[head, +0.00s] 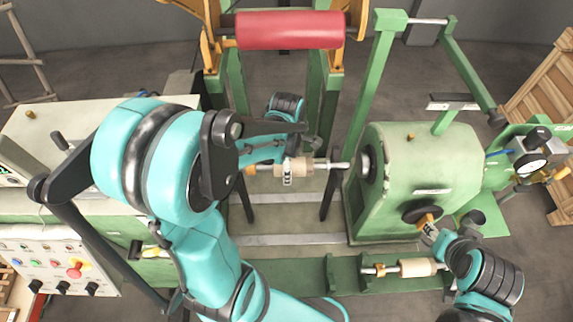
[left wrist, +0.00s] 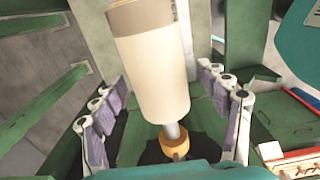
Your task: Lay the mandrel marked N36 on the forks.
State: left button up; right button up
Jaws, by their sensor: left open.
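A pale tan mandrel (head: 300,167) with a steel shaft and an orange collar lies level in front of the chuck (head: 371,167). Its shaft crosses the tops of two dark upright forks (head: 329,197); whether it bears on both is hard to tell. My left gripper (head: 288,172) is at this mandrel. In the left wrist view the mandrel (left wrist: 150,75) stands between the spread fingers, with clear gaps on both sides. The marking at its top edge is unreadable. A second tan mandrel (head: 417,267) lies on the front green bracket. My right gripper (head: 429,232) is beside the housing's orange-handled knob; its jaws are unclear.
A red roller (head: 290,30) spans the back frame. The green machine housing (head: 420,165) stands right, with a dial gauge (head: 531,162) beyond it. A control panel (head: 60,262) is at front left. Green posts rise close behind my left gripper.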

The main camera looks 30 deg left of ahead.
pick_arm(q)
notch_tip(320, 180, up, 8)
jog(key=shift+f, duration=0.25)
jog(key=shift+s+f, duration=0.1)
